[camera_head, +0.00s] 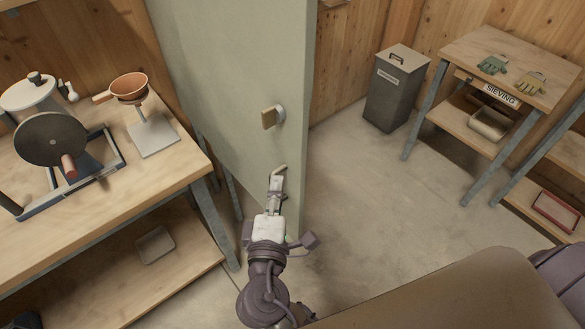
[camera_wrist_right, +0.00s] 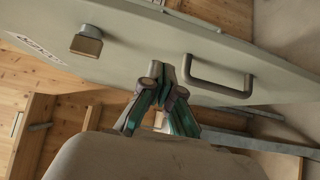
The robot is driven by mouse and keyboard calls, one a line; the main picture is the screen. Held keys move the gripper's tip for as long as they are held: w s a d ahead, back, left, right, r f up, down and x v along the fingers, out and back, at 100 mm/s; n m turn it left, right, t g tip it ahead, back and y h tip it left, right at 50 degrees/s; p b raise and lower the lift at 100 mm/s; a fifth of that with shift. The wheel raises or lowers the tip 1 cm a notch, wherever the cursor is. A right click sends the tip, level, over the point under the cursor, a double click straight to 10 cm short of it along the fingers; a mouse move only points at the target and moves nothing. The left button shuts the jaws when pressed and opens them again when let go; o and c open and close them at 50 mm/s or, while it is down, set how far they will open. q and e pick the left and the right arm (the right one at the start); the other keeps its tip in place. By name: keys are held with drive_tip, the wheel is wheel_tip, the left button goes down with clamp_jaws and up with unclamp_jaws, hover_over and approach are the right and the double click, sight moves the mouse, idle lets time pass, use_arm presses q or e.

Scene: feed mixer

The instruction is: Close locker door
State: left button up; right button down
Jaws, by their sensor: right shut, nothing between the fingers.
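The locker door (camera_head: 235,65) is a tall grey-green panel standing open in the middle of the head view. It also fills the upper part of the wrist view (camera_wrist_right: 135,50). A grey bar handle (camera_wrist_right: 218,86) is on the door, to the right of the fingertips in the wrist view. My right gripper (camera_head: 276,184) is shut and empty, close to the door face beside the handle (camera_wrist_right: 167,88); contact is unclear. My left gripper is out of view.
A wooden workbench (camera_head: 180,167) with a hand-cranked machine (camera_head: 52,140) and a scale with an orange bowl (camera_head: 130,88) stands at left. A grey bin (camera_head: 395,90) and a sieving table (camera_head: 540,78) stand at right. The floor (camera_head: 365,185) between is clear.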

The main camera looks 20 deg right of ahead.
sight(294, 161)
drive_tip(key=d, duration=0.1)
drive_tip(key=w+d+p, duration=0.1)
drive_tip(key=d, duration=0.1)
drive_tip(key=shift+w+d, duration=0.15)
drive_tip(key=shift+w, duration=0.2)
drive_tip(key=shift+d+p, duration=0.3)
drive_tip(key=shift+d, duration=0.05)
drive_tip(key=shift+w, duration=0.1)
